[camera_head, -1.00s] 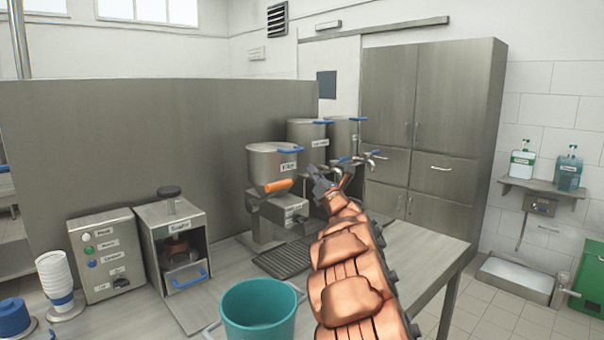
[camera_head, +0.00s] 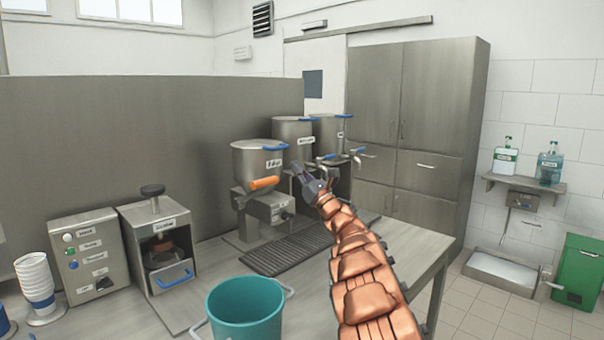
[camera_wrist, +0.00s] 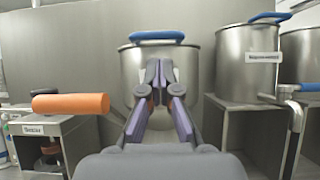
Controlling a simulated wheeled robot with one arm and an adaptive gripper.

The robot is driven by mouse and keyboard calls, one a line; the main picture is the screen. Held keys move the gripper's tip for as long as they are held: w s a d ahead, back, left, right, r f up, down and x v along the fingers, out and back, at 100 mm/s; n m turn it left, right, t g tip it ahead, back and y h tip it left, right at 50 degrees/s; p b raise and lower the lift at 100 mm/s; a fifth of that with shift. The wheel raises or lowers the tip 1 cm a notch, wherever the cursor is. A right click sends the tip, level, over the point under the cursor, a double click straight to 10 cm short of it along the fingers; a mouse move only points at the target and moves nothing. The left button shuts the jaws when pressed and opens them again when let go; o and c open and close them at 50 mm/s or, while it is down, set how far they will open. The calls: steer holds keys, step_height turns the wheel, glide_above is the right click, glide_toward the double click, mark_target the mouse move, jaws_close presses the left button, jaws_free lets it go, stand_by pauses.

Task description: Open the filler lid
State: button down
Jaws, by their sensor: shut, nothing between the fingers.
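The filler (camera_head: 256,162) is a round steel pot on a stand, with an orange handle (camera_head: 264,183) on its front. Its lid is shut, with a blue handle (camera_head: 273,148) at the rim. In the wrist view the filler (camera_wrist: 203,75) is straight ahead, the blue lid handle (camera_wrist: 157,36) above my fingertips and the orange handle (camera_wrist: 70,104) at the left. My gripper (camera_head: 298,170) is just right of the filler and below the lid handle. In the wrist view my gripper (camera_wrist: 161,72) is shut and empty, covering the middle of the pot.
Two similar steel pots (camera_head: 292,131) stand behind the filler, with taps on the right. A drip grate (camera_head: 285,250) lies in front of it. A teal bucket (camera_head: 244,312) and a steel press machine (camera_head: 160,250) are on the counter. A tall cabinet (camera_head: 440,130) stands behind.

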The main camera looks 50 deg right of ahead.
steer(key=shift+p+x, duration=0.8)
steer(key=shift+x, duration=1.7)
steer(key=shift+r, duration=0.1)
